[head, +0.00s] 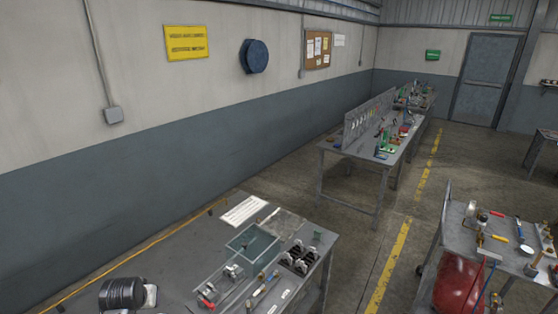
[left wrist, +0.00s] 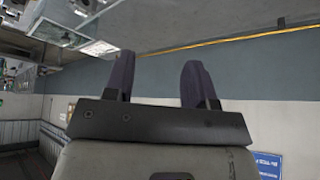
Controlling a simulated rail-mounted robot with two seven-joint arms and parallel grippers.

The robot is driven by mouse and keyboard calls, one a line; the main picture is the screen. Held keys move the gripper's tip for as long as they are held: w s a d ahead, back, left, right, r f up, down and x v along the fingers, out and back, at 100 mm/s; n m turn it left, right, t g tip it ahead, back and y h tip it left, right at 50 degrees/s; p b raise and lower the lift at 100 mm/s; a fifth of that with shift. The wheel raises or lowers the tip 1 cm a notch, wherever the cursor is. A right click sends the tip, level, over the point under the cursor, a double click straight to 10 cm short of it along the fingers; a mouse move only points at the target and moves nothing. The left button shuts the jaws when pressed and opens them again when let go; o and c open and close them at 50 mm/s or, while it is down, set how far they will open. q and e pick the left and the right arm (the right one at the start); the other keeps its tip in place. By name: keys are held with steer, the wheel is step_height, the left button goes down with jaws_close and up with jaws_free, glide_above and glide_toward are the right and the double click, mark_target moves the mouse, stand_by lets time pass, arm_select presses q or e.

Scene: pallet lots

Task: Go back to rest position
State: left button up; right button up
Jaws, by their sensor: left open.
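My left gripper (left wrist: 158,82) shows in the left wrist view, with its two dark fingers apart and nothing between them. The picture in that view is turned over, and the fingers stand against the grey-blue lower wall, clear of any object. The workbench (head: 150,259) with tools shows at the top left of that view, well apart from the fingers. Neither gripper shows in the head view. My right gripper is not in view.
On the near bench are a glass-like tray (head: 253,243), a dark holder (head: 298,258), a white sheet (head: 243,210) and a black cylinder (head: 122,294). A tool bench (head: 340,148) stands farther back; a cart (head: 470,230) is at right. Floor between is clear.

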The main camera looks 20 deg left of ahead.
arm_select(q)
steer(key=s+d+r+m+t+h+p, duration=0.1)
steer(key=s+d+r+m+t+p, duration=0.25)
steer(key=d, duration=0.65)
steer(key=s+d+r+m+p, duration=0.1)
steer(key=s+d+r+m, duration=0.1)
steer(key=s+d+r, duration=0.6)
steer(key=s+d+f+g+p, duration=0.1)
steer(key=s+d+f+p, duration=0.1)
steer(key=s, duration=0.4)
steer(key=s+d+f+m+g+h+p, duration=0.1)
steer(key=s+d+f+g+p, duration=0.1)
steer(key=s+d+f, duration=0.2)
steer(key=s+d+f+m+g+h+p, duration=0.1)
steer(key=s+d+f, duration=0.3)
steer(key=s, duration=0.4)
steer(key=shift+s+d+g+p, duration=0.25)
steer(key=shift+d+g+p, duration=0.15)
steer(key=shift+g+p, duration=0.1)
